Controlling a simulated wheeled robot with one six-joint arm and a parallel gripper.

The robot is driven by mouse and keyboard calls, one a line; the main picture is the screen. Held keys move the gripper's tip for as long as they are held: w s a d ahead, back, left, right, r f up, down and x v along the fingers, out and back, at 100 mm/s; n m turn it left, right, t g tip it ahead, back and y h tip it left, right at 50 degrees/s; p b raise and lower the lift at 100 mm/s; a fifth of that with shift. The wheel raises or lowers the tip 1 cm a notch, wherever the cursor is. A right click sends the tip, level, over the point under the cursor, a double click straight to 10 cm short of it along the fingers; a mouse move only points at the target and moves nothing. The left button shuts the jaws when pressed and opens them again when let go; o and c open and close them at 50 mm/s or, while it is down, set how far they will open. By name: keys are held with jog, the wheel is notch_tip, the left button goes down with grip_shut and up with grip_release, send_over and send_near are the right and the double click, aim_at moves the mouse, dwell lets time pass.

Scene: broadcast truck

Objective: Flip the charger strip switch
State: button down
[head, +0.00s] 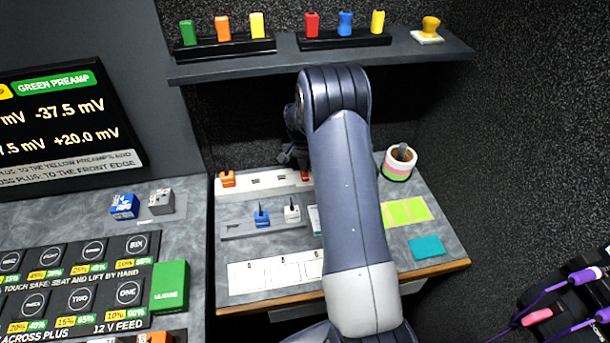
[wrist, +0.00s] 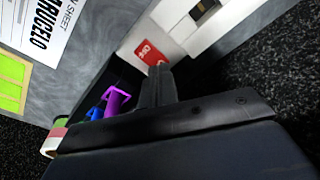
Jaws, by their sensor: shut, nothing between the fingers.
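The charger strip (head: 264,183) is a long white bar at the back of the desk, with dark slots and an orange item (head: 227,179) at its left end. Its red switch (head: 304,176) shows beside my arm, which hides the strip's right part. In the wrist view the red switch (wrist: 151,52) with white lettering sits on the white strip (wrist: 173,48). My gripper (head: 292,155) is shut and empty above the back of the strip. In the wrist view its fingertips (wrist: 158,72) are close to the switch; I cannot tell if they touch it.
A shelf (head: 220,69) with coloured items overhangs the desk's back. A grey rack (head: 237,228) with a blue and a white item lies in front of the strip. A striped cup (head: 397,172) stands right of my arm. Yellow-green notes (head: 408,211) lie nearby.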

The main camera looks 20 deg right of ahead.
jog(key=shift+f+b, duration=0.3)
jog(key=shift+f, duration=0.15)
jog(key=shift+r+p, duration=1.75)
jog(key=shift+r, duration=1.85)
jog(key=shift+f, duration=0.15)
